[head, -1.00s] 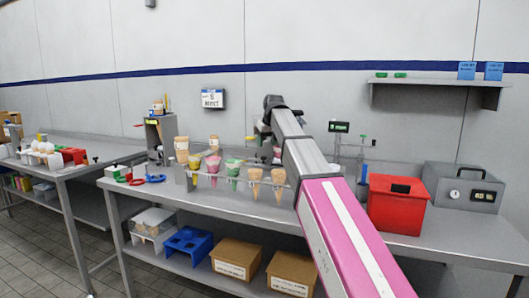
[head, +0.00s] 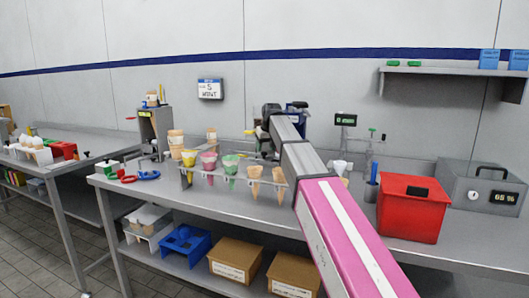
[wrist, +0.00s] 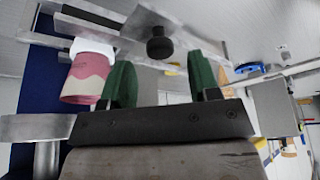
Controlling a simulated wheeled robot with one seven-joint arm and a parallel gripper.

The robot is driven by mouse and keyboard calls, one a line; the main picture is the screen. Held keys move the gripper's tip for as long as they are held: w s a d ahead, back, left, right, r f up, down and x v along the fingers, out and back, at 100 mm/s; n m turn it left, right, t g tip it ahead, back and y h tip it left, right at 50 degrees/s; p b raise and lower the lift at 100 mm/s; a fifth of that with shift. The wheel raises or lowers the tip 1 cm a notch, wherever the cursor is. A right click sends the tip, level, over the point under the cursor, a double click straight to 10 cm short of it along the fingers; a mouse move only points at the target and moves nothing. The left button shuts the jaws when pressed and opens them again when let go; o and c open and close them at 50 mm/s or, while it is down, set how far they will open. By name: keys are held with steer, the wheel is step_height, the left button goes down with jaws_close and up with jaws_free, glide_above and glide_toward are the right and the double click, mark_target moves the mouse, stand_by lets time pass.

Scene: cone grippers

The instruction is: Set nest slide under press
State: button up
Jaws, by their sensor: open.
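In the wrist view, my gripper (wrist: 161,72) has two green fingers standing apart, with nothing between them. A round black knob (wrist: 161,46) shows just beyond the fingertips, at a grey metal bar or slide (wrist: 110,25); I cannot tell the gap between knob and fingers. A pink and cream cone-shaped cup (wrist: 90,78) sits at a white piece (wrist: 96,47) left of the fingers. In the head view, a dark blue part (head: 297,105), perhaps the press head, shows just behind my arm's end. The arm hides the fingers and most of the station there.
A rack (head: 226,173) of coloured cones stands left of my arm on the bench (head: 150,186). A red bin (head: 411,210) and a grey case (head: 482,193) stand to the right. A dark blue panel (wrist: 38,75) rises at left in the wrist view.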

steer(key=shift+x, duration=1.35)
jaws_close()
steer(key=shift+s+d, duration=0.25)
steer(key=shift+d, duration=0.45)
steer(key=shift+s+d, duration=0.3)
steer(key=shift+d, duration=0.35)
steer(key=shift+s+d, duration=0.25)
steer(key=shift+d, duration=0.45)
jaws_free()
steer(key=s+d+r, duration=0.1)
steer(key=s+d, duration=0.4)
steer(key=s, duration=0.6)
steer(key=shift+s+d, duration=0.2)
